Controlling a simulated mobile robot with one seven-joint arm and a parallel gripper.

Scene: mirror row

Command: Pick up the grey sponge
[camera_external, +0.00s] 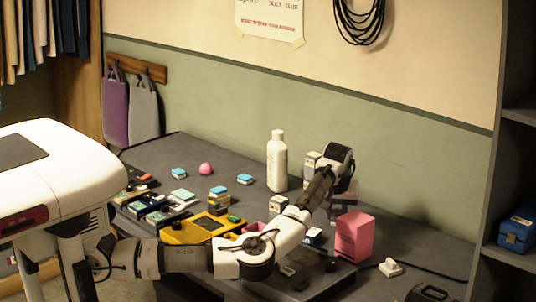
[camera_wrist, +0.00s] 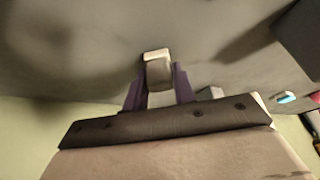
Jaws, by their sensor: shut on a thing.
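In the wrist view, a small grey block with a paler end, which looks like the grey sponge (camera_wrist: 158,72), sits between the two purple fingers of my gripper (camera_wrist: 160,82). The fingers are shut on it. The dark grey table top fills the view around it; I cannot tell whether the sponge touches the table. In the external view, my arm reaches across the table to the far right side. Its wrist (camera_external: 339,155) is beside the white bottle, and the fingers and sponge cannot be made out there.
A white bottle (camera_external: 277,162) stands left of my wrist. A pink box (camera_external: 355,237) stands in front to the right. Yellow trays (camera_external: 192,233), a pink ball (camera_external: 205,168) and small blue-topped blocks (camera_external: 245,179) lie to the left. The wall is close behind the table.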

